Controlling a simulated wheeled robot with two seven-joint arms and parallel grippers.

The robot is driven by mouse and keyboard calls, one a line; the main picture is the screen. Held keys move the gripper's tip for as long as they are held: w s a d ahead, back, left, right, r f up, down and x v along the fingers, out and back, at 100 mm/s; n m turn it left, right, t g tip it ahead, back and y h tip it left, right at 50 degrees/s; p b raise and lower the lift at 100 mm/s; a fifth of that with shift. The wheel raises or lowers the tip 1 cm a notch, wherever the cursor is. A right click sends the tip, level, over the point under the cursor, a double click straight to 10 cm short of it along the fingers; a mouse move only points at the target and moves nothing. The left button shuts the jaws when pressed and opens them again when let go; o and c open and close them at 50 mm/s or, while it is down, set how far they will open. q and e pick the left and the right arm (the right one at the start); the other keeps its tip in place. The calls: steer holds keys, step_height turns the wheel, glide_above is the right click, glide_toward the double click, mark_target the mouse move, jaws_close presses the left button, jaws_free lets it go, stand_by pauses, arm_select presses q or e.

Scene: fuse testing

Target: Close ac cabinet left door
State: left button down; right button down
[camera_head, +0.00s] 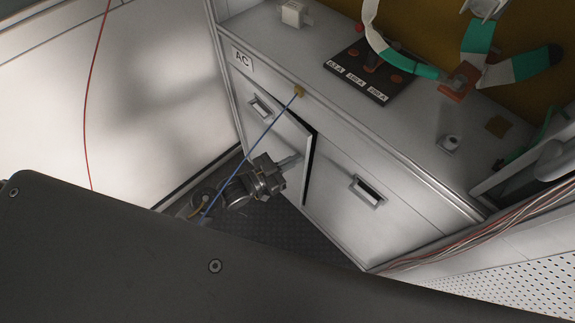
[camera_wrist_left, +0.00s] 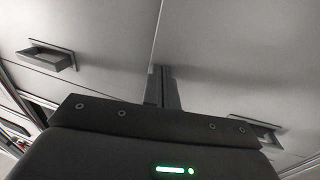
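The grey-white AC cabinet stands below a worktop (camera_head: 405,125) with an "AC" label (camera_head: 242,58). Its left door (camera_head: 283,134) is slightly ajar, with a dark gap along its right edge; its recessed handle (camera_head: 261,106) shows near the top left. The right door (camera_head: 345,205) looks closed. My left gripper (camera_head: 292,160) is in front of the left door, near its free edge. In the left wrist view the fingers (camera_wrist_left: 164,88) are together, close to the seam between the doors, with no object visible between them. Whether they touch the door is unclear. My right gripper is not in view.
A black fuse board (camera_head: 368,72) and green-and-white curved pieces (camera_head: 478,50) lie on the worktop. A blue cord (camera_head: 250,148) runs down past my left gripper. A red cable (camera_head: 86,110) hangs at left. Dark floor (camera_head: 290,240) lies before the cabinet.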

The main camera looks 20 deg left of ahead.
arm_select(q)
steer(key=shift+w+d+n+t+y, duration=0.4)
steer(key=shift+w+d, duration=0.4)
steer(key=shift+w, duration=0.2)
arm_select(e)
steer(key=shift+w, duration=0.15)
arm_select(q)
steer(key=shift+s, duration=0.1)
